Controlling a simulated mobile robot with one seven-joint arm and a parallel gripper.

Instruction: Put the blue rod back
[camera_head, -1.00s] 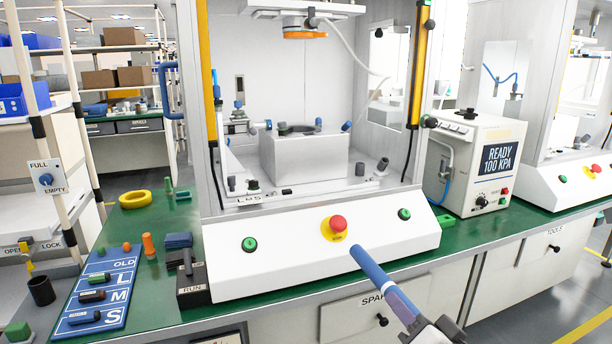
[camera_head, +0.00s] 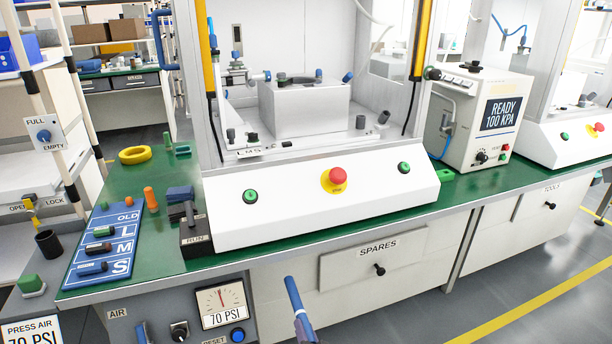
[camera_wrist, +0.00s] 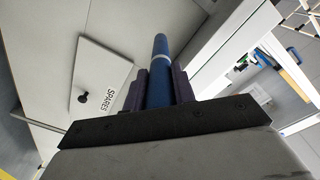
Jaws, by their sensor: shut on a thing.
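The rod's lower end is hidden between the fingers. My gripper is mostly below the edge of the head view. The rod looks clear of the bench.
The green bench top (camera_head: 140,190) carries the white press base (camera_head: 290,205), with its red button (camera_head: 338,175). A blue OLD/L/M/S board (camera_head: 105,240) lies at left. The SPARES drawer (camera_head: 372,260) and pressure gauge panel (camera_head: 222,303) are on the bench front.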

